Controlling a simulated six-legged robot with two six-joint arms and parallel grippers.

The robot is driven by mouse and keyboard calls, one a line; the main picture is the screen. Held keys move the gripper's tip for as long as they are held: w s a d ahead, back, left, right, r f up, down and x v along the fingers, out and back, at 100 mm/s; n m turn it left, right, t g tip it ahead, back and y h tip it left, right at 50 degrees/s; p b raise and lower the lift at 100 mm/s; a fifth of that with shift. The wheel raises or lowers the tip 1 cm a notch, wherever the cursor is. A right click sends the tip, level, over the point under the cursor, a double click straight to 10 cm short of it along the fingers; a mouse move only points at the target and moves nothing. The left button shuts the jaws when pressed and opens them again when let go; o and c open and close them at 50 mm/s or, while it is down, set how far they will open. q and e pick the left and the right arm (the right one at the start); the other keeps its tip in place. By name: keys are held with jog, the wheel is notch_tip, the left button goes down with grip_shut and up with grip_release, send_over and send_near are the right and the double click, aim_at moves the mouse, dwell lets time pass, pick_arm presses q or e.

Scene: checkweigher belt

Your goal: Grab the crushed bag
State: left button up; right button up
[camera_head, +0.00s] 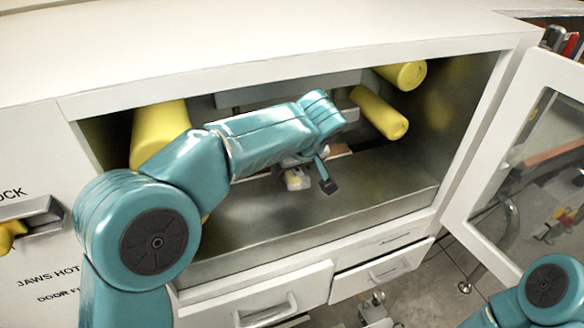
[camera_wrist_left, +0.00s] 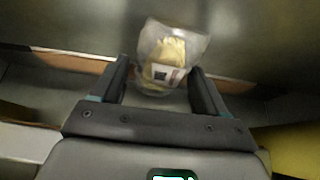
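The crushed bag (camera_wrist_left: 172,55) is a clear, crumpled packet with yellowish contents and a small printed label. In the left wrist view it sits between and slightly beyond the fingertips of my left gripper (camera_wrist_left: 159,72), which is open with a gap on at least one side. In the head view the bag (camera_head: 296,180) shows as a small pale packet below my left gripper (camera_head: 305,175), inside the cabinet opening, partly covered by the gripper. One dark fingertip shows to its right. My right gripper is out of view; only a joint of that arm shows at bottom right.
Yellow rollers or cylinders (camera_head: 380,112) stand at the right and left (camera_head: 160,128) inside the metal-floored opening (camera_head: 385,190). The cabinet's top edge (camera_head: 300,75) runs above my left arm. A glazed door (camera_head: 535,150) stands open at right. Drawers (camera_head: 265,300) are below.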

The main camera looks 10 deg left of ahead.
pick_arm(q)
jog(key=c, duration=0.7)
jog(key=shift+r, duration=0.1)
jog(key=shift+c, duration=0.2)
